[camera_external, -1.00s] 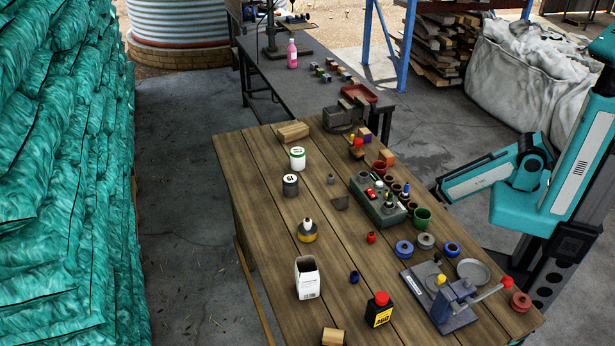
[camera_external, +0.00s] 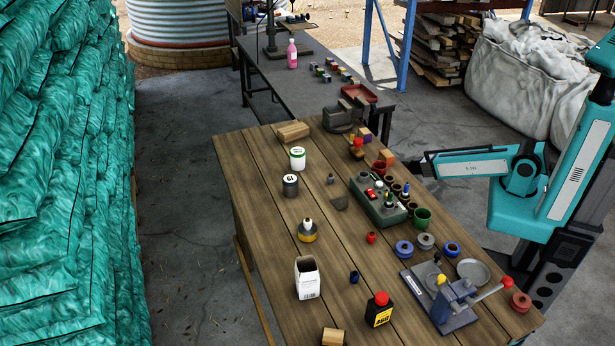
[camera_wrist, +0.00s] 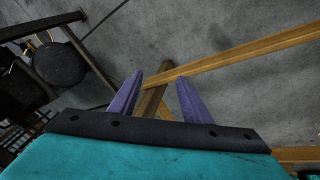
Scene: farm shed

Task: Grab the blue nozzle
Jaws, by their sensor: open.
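A small dark blue piece (camera_external: 354,276), which looks like the blue nozzle, sits on the near half of the wooden table, between the white box and the black bottle. A similar red piece (camera_external: 371,237) and a grey one (camera_external: 331,178) stand farther back. My gripper (camera_wrist: 158,80) shows in the wrist view with its two purple fingers apart and nothing between them. Floor and wooden beams lie beyond the fingers. In the external view my arm is at the table's right side, well apart from the blue piece. The blue piece is not seen in the wrist view.
The wooden table (camera_external: 262,185) also holds a white box (camera_external: 307,278), a black bottle with a red cap (camera_external: 379,309), a grey-green holder block (camera_external: 377,205), several spools, and a blue-grey press (camera_external: 452,305). The table's left part is mostly clear.

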